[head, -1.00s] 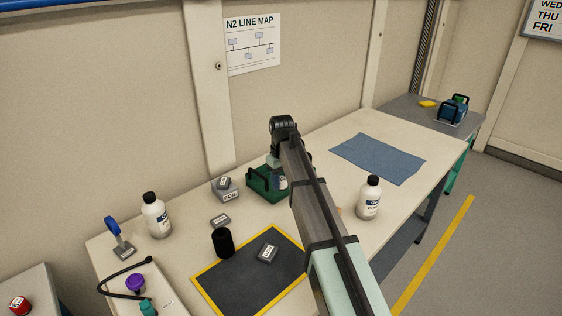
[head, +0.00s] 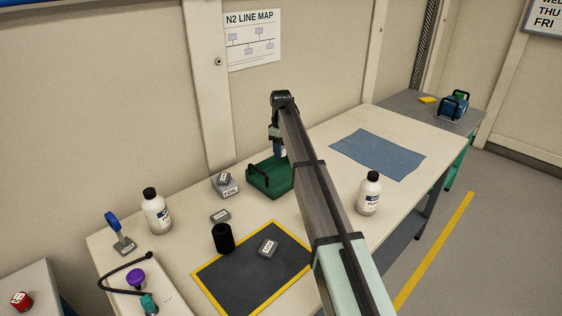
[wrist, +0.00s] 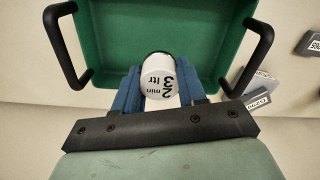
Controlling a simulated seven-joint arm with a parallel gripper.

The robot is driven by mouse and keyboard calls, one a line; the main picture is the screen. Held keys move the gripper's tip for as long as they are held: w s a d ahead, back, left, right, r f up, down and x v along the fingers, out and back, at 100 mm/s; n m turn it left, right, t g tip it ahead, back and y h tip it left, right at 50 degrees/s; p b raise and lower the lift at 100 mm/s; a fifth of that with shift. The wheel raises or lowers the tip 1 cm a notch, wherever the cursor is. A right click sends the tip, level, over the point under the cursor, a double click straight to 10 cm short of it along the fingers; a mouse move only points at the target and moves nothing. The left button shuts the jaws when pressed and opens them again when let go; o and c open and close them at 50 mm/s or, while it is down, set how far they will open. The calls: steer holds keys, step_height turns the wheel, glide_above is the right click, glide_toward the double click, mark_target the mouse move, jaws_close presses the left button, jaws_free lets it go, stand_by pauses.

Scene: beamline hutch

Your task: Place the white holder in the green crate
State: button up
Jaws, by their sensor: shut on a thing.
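The green crate (head: 262,184) stands on the bench near the wall, with black handles at two opposite ends. In the wrist view the crate (wrist: 105,32) fills the upper middle, and its floor looks empty where I can see it. My gripper (head: 279,152) is above the crate in the head view. In the wrist view its blue fingers (wrist: 159,84) are shut on the white holder (wrist: 157,66), a round white piece with dark print. The holder shows over the crate's near side. Its lower part is hidden, and in the head view the arm and fingers mostly hide it.
Grey labelled blocks (head: 228,190) stand left of the crate. White bottles stand left (head: 157,214) and right (head: 369,196). A blue cloth (head: 378,155) lies at right.

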mark_target(281, 177)
step_height(281, 177, down, 10)
steer(key=shift+r, duration=0.15)
stand_by(0.4)
steer(key=o, duration=1.2)
steer(key=shift+c, duration=0.2)
step_height(281, 177, up, 12)
